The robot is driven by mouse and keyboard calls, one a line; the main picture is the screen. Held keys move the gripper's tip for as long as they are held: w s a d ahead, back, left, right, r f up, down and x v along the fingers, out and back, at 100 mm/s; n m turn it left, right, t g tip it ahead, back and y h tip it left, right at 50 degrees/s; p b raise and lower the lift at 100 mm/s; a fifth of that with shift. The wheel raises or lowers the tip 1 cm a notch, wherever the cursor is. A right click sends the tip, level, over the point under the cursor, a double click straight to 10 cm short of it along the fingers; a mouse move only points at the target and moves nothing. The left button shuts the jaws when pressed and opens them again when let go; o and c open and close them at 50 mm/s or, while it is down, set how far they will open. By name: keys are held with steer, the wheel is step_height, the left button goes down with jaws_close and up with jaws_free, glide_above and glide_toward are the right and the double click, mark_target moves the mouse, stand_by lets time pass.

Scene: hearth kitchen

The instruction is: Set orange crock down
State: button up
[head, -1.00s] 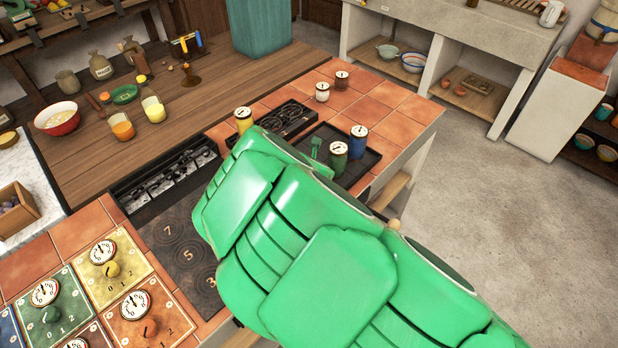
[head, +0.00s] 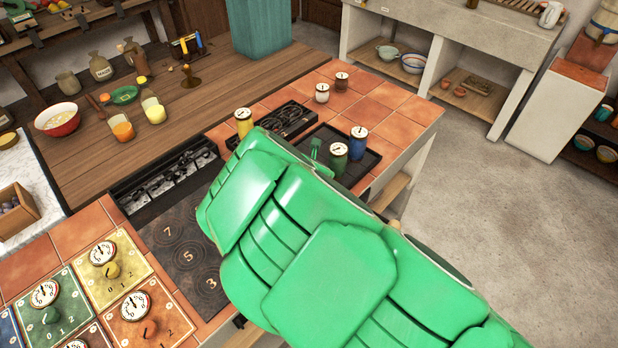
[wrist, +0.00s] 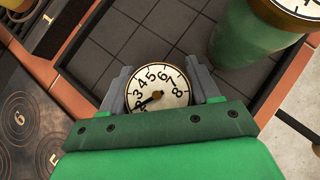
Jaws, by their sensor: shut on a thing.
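In the wrist view, my gripper (wrist: 160,92) is shut on a crock with a round white numbered dial on top (wrist: 158,82). Its sides are hidden, so I cannot confirm the orange colour. It is over the near part of the dark, grid-lined tray (wrist: 95,45); whether it touches the tray floor cannot be told. The tray (head: 367,171) shows beyond my arm.
A green crock (wrist: 250,35) stands close to the right of the held one. A blue crock (head: 357,142) stands behind it on the tray. A yellow crock (head: 244,123) stands to the left, near a black rack (head: 283,121). The tray's left part looks bare.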

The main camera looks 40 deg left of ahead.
step_height(320, 180, up, 10)
steer(key=shift+a+f, duration=0.1)
steer(key=shift+w+a+r, duration=0.2)
steer(key=shift+w+r, duration=0.05)
steer(key=shift+w, duration=0.05)
steer(key=shift+w+a+r, duration=1.45)
steer(key=shift+w+a, duration=1.15)
steer(key=shift+a, duration=0.95)
steer(key=shift+w+a+r, duration=1.45)
steer(key=shift+w+a, duration=1.15)
steer(key=shift+a, duration=0.95)
steer(key=shift+s+a+r+x, duration=0.1)
steer(key=shift+a+r+x, duration=0.3)
steer(key=shift+x, duration=2.05)
steer(key=shift+s+a+r+x, duration=0.15)
steer(key=shift+a+x, duration=0.4)
steer(key=shift+x, duration=1.9)
steer(key=shift+w+a+r+x, duration=0.1)
steer(key=shift+a+r+x, duration=0.35)
steer(key=shift+x, duration=2)
steer(key=shift+w+a+f, duration=0.25)
steer(key=shift+a+f, duration=0.15)
steer(key=shift+f, duration=0.15)
